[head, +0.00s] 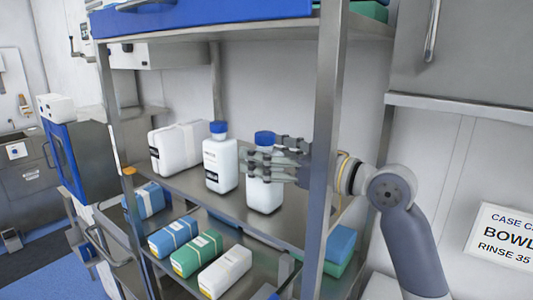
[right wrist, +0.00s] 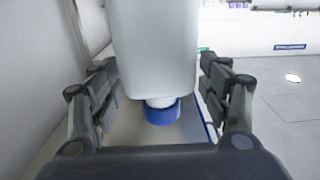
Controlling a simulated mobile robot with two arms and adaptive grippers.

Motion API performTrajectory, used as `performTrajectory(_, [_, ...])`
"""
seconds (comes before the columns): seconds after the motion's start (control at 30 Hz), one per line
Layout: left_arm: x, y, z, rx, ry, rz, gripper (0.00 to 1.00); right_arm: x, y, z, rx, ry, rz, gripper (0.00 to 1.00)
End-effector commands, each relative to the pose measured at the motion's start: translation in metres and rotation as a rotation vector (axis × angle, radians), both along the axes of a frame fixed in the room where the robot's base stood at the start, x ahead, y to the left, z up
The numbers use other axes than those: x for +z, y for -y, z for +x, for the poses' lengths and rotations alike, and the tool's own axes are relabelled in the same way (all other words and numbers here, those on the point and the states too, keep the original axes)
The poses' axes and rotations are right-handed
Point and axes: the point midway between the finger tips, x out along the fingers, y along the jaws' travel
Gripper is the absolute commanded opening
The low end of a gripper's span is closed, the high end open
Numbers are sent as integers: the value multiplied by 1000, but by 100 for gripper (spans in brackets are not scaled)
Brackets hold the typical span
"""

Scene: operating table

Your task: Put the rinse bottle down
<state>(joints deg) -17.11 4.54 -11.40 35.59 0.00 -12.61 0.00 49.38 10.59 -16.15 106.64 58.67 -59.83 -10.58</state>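The rinse bottle (head: 264,194) is white with a blue cap and is upright over the right part of the middle shelf (head: 232,207). My right gripper (head: 262,163) reaches in from the right, with its fingers around the bottle's upper body. In the right wrist view the bottle (right wrist: 155,50) fills the space between the fingers, which lie close along both sides; its blue cap (right wrist: 163,112) points down in that picture. I cannot tell whether its base touches the shelf. My left gripper is not in view.
The shelf's front right post (head: 325,130) is close to my right wrist. Blue, green and white packs (head: 197,253) lie on the shelf below.

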Motion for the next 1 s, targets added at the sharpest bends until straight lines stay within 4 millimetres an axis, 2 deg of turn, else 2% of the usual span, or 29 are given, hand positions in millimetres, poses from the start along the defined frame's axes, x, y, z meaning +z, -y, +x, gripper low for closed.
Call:
performTrajectory(0.27, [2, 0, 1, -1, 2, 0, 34, 3, 0, 0, 0, 1, 1, 71])
performTrajectory(0.37, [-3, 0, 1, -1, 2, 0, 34, 1, 7, -4, -2, 3, -1, 71])
performTrajectory(0.8, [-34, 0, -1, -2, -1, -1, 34, -1, 78, -55, -4, 3, -4, 71])
performTrajectory(1.0, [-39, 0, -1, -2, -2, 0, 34, 1, 95, -67, -2, 0, -1, 71])
